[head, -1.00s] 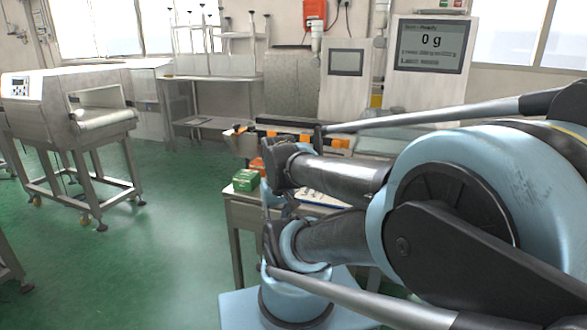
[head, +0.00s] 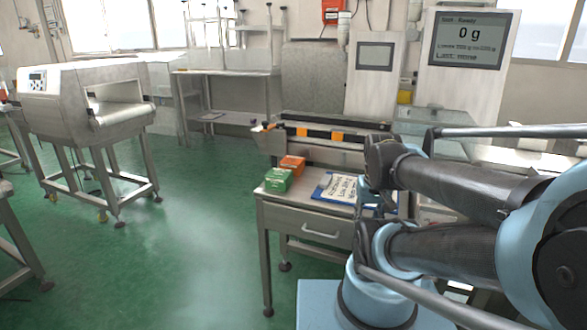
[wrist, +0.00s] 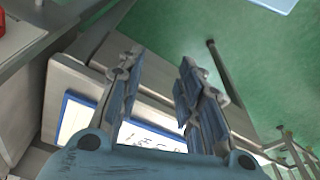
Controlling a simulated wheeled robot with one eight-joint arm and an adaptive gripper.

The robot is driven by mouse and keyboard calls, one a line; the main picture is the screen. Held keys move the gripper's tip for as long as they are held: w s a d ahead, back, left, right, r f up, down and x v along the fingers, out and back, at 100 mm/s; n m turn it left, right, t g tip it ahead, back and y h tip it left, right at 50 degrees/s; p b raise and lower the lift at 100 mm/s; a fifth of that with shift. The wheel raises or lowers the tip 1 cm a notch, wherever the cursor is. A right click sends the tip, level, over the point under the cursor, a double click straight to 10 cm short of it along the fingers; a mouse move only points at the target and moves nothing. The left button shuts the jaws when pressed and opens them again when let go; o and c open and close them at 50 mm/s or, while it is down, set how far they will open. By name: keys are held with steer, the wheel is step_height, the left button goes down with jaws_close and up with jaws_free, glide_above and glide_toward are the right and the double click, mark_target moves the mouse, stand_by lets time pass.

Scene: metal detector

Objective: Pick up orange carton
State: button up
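The orange carton (head: 292,164) is a small box on the small steel table (head: 305,216), near its back left. A green carton (head: 278,180) stands just in front of it and hides part of it. In the wrist view my gripper (wrist: 160,60) has its two fingers wide apart with nothing between them. It is over a grey table surface and a white sheet with a blue border (wrist: 75,117). I cannot make out the orange carton in the wrist view. In the head view my fingers cannot be told apart from my arm at the table's right.
A blue-edged sign (head: 337,187) lies right of the cartons. Behind the table is a conveyor (head: 325,149) with orange blocks, beside a weighing display (head: 467,39) reading 0 g. A steel machine (head: 85,95) stands at left. The green floor (head: 190,220) between is clear.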

steer(key=o, duration=1.2)
steer(key=shift+d+r+m, duration=0.1)
steer(key=shift+r+m, duration=0.3)
steer(key=shift+r, duration=0.5)
steer(key=shift+o, duration=1.4)
steer(key=shift+w+r+m, duration=0.4)
steer(key=shift+w+r, duration=0.15)
steer(key=shift+w, duration=0.15)
step_height(320, 180, up, 13)
steer(key=m+y, duration=0.6)
steer(key=m, duration=1.5)
glide_above(293, 160)
steer(key=s+d, duration=0.3)
steer(key=d, duration=0.5)
steer(key=x, duration=1.7)
steer(key=shift+w+f, duration=0.2)
steer(key=shift+f, duration=0.15)
